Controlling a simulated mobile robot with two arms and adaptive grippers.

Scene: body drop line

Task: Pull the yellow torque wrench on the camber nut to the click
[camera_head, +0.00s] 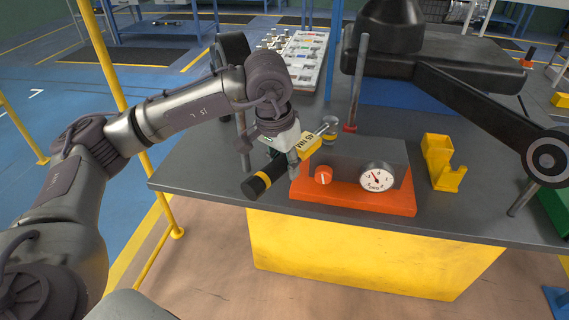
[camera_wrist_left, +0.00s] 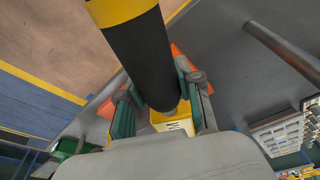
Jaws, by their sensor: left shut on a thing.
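The torque wrench (camera_head: 266,176) has a black handle with a yellow band near its end, a yellow body marked in Nm and a metal shaft. It lies slanted above the bench, its head toward the back right. My left gripper (camera_head: 286,158) is shut around it, near where the handle meets the yellow body. In the left wrist view the black handle (camera_wrist_left: 145,60) runs between the green-padded fingers of my gripper (camera_wrist_left: 158,112). My right gripper is not in view.
An orange-based tester (camera_head: 352,194) with a dial and red knob stands just right of the wrench handle. A yellow holder (camera_head: 441,165) stands farther right. A thin upright rod (camera_head: 358,80) and a big black arm part (camera_head: 490,110) rise behind. The bench's left front is clear.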

